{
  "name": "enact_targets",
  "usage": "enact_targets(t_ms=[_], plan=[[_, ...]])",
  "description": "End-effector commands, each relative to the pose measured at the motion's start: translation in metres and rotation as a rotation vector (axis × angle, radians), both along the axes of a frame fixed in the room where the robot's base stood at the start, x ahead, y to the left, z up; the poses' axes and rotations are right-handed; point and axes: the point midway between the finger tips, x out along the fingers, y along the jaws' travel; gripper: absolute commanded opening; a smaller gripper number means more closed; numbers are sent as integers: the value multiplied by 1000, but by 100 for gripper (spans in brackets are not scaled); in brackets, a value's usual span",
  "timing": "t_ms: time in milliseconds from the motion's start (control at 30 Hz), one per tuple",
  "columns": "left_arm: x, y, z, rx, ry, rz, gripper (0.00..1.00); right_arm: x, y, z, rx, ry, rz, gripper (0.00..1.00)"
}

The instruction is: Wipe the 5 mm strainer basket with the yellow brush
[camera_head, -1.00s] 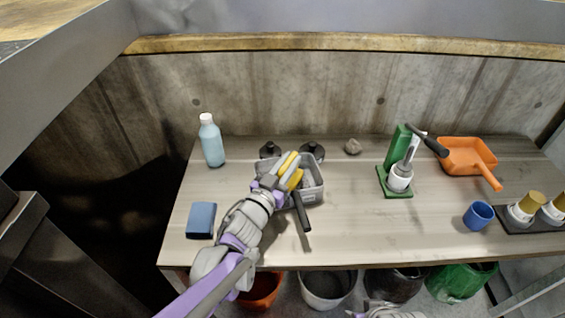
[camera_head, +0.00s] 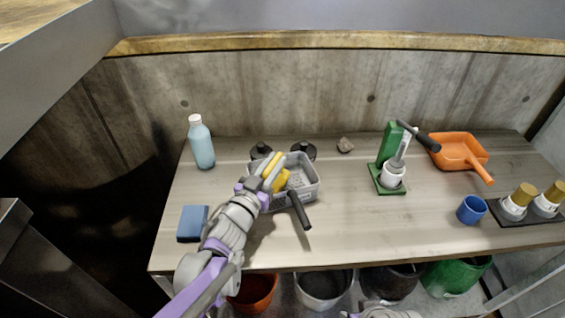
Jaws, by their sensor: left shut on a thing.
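The grey strainer basket (camera_head: 306,187) stands on the bench, with a black handle (camera_head: 300,211) reaching toward the front edge. My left gripper (camera_head: 268,181) is shut on the yellow brush (camera_head: 281,181), at the basket's left side. The brush's yellow parts show at and over the left part of the basket. My gripper hides part of the brush and the basket's left wall. I cannot tell whether the brush touches the basket. Part of my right gripper (camera_head: 372,313) shows at the bottom edge, cut off by the frame.
A blue bottle (camera_head: 201,145) and blue block (camera_head: 193,223) stand to the left. Dark round objects (camera_head: 303,151) sit behind the basket. A green stand (camera_head: 388,178), orange dustpan (camera_head: 459,152) and blue cup (camera_head: 471,210) are to the right. The bench between basket and stand is clear.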

Motion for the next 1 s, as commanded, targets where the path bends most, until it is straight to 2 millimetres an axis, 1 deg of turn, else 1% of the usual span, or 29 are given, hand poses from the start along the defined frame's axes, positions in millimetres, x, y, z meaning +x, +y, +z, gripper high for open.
enact_targets(t_ms=[167, 400, 467, 800, 1000], plan=[[1, 4, 0, -1, 0, 1, 0, 0, 0, -2, 0, 1, 0, 50], [10, 5, -3, -1, 0, 0, 0, 1, 0, -7, 0, 2, 0, 50], [10, 1, -2, -1, 0, -1, 0, 0, 0, -6, 0, 2, 0, 50], [16, -29, 0, -1, 0, -2, 0, 0, 0, 1, 0, 0, 0, 50], [17, -35, -1, 0, 1, 0, 0, 0, 0, 1, 0, 0, 0, 50]])
